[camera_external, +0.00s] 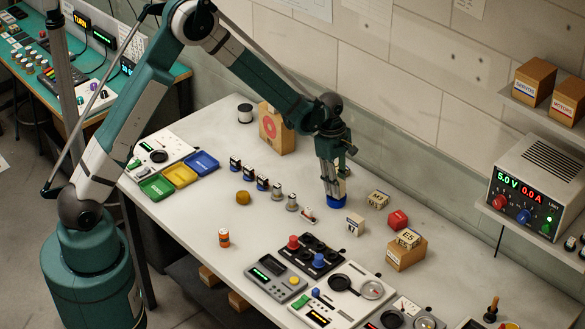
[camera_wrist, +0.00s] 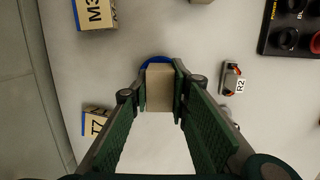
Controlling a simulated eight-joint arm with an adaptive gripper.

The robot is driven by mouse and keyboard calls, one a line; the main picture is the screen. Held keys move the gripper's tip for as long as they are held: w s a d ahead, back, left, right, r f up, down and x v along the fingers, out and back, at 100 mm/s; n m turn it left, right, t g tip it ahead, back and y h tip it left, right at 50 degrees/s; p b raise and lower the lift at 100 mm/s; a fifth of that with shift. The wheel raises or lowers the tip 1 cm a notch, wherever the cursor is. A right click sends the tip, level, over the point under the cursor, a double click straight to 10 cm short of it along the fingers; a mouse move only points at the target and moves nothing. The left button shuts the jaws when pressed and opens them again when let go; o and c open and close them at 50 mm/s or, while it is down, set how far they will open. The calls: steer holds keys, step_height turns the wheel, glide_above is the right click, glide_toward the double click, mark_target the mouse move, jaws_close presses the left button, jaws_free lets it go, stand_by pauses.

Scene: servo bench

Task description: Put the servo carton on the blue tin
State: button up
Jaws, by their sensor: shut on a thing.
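My gripper (camera_external: 331,184) points down over the middle of the bench. In the wrist view its green fingers (camera_wrist: 160,92) are shut on a small tan carton (camera_wrist: 160,98), which I take as the servo carton; no label shows on its visible face. The blue tin (camera_external: 337,202) stands on the bench right under my gripper. In the wrist view a blue rim (camera_wrist: 155,59) shows just beyond the carton's far edge, so the carton is over the tin. In the external view the fingers hide the carton, so I cannot tell whether it touches the tin.
A white labelled box (camera_external: 355,224), a tan box (camera_external: 377,199) and a red piece (camera_external: 398,219) lie to the right. A row of small parts (camera_external: 262,183) is to the left. A black panel (camera_external: 312,255) sits in front. Shelf cartons (camera_external: 534,80) are high right.

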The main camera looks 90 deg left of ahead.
steer(key=shift+f, duration=0.2)
steer(key=o, duration=0.9)
steer(key=shift+r, duration=0.1)
steer(key=shift+r, duration=0.1)
steer(key=shift+s+a+r, duration=0.2)
steer(key=shift+r, duration=1.8)
steer(key=shift+s+a+r, duration=0.2)
steer(key=shift+s+r, duration=0.05)
steer(key=shift+r, duration=1.75)
steer(key=shift+s+a+r, duration=0.2)
steer(key=shift+r, duration=1.8)
